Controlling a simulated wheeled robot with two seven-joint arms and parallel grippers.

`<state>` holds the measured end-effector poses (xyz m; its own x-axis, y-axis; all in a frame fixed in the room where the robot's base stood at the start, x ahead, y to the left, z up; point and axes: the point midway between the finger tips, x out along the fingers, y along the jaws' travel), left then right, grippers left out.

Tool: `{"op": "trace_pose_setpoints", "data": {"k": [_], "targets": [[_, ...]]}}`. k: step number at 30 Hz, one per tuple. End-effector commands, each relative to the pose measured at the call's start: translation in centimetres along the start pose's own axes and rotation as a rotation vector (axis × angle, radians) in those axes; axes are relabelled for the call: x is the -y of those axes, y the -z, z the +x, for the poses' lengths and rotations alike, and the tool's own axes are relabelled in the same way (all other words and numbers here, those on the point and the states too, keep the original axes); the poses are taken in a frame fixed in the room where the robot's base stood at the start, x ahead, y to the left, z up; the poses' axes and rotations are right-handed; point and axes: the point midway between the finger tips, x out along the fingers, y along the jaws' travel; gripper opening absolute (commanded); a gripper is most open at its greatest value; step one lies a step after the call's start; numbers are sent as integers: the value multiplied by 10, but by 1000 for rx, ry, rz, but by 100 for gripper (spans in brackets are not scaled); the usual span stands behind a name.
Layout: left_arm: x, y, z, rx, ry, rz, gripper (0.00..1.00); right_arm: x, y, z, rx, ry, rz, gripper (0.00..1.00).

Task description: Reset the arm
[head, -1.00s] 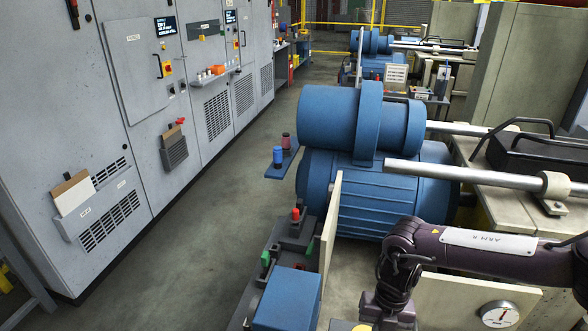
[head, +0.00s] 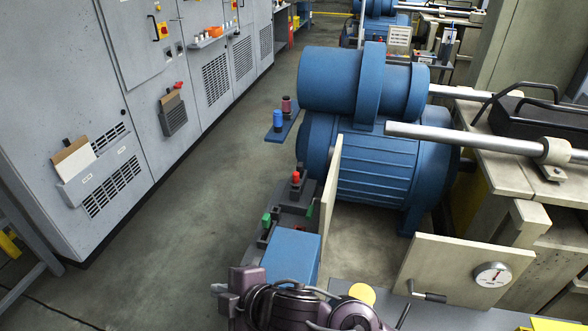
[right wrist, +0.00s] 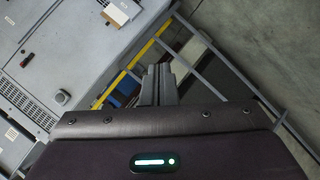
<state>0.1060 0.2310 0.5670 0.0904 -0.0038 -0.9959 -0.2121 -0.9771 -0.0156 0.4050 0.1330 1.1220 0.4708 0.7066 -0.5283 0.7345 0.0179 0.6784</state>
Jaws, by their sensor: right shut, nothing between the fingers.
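My right gripper (head: 226,292) shows at the bottom of the head view, at the end of my dark purple arm, left of a blue box (head: 290,256). Cables and the wrist cover part of it. In the right wrist view its two grey fingers (right wrist: 158,84) are together, with nothing between them. They stand clear of any object, with the floor and a grey cabinet beyond. My left gripper is in neither view.
A large blue motor (head: 375,170) and a bench (head: 492,183) with steel bars stand at the centre and right. A panel with a round gauge (head: 493,274) is at lower right. Grey cabinets (head: 88,110) line the left. The floor aisle (head: 190,215) between is clear.

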Motion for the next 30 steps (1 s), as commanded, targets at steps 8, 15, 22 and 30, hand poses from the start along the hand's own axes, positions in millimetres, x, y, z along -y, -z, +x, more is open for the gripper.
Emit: {"op": "trace_pose_setpoints", "data": {"k": [8,15,22,30], "targets": [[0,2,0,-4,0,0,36,-1,-123,-90,397,-152,792,0],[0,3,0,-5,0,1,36,52,-192,-160,669,-183,1189,0],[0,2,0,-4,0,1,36,99,-221,-212,855,-192,1421,0],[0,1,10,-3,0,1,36,146,-260,-197,939,-179,1506,0]]}}
